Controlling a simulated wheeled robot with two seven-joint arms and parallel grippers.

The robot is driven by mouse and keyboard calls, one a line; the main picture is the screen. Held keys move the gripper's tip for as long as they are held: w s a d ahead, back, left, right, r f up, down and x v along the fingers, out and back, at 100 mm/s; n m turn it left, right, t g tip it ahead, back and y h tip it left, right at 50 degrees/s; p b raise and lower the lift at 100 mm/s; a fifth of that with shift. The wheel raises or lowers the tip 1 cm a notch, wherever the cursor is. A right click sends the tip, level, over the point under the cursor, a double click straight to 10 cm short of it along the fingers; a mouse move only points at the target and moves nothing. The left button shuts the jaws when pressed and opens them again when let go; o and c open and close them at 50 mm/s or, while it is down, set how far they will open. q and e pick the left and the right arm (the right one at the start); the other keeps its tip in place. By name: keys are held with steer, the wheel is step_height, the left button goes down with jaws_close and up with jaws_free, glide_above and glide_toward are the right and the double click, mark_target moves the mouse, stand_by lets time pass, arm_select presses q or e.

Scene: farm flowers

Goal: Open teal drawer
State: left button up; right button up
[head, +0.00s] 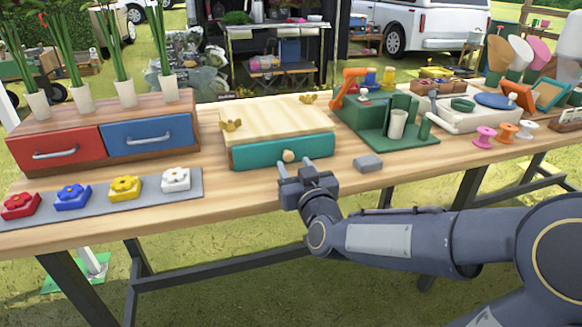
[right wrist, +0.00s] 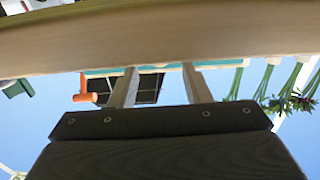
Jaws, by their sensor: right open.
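The teal drawer (head: 250,155) is a wide front in a low wooden box with a slatted light top (head: 275,117), and it looks shut. A small round tan knob (head: 288,155) sits at its middle. My right gripper (head: 297,166) is open just in front of the knob, close to the table's front edge. I cannot tell from the head view whether the fingers touch the knob. In the right wrist view the two fingers (right wrist: 160,72) are apart, with a thin teal strip (right wrist: 222,63) behind them; the knob is not clearly visible there. My left gripper is not in view.
A red drawer (head: 55,148) and a blue drawer (head: 148,134) stand left, behind a grey strip (head: 100,200) of flower blocks. A grey block (head: 368,163) lies right of my gripper. A green stand (head: 385,125) is behind it. The table edge (right wrist: 160,40) fills the wrist view's top.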

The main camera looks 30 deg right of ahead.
mark_target(289, 157)
steer(key=shift+x, duration=1.6)
steer(key=shift+c, duration=0.4)
jaws_close()
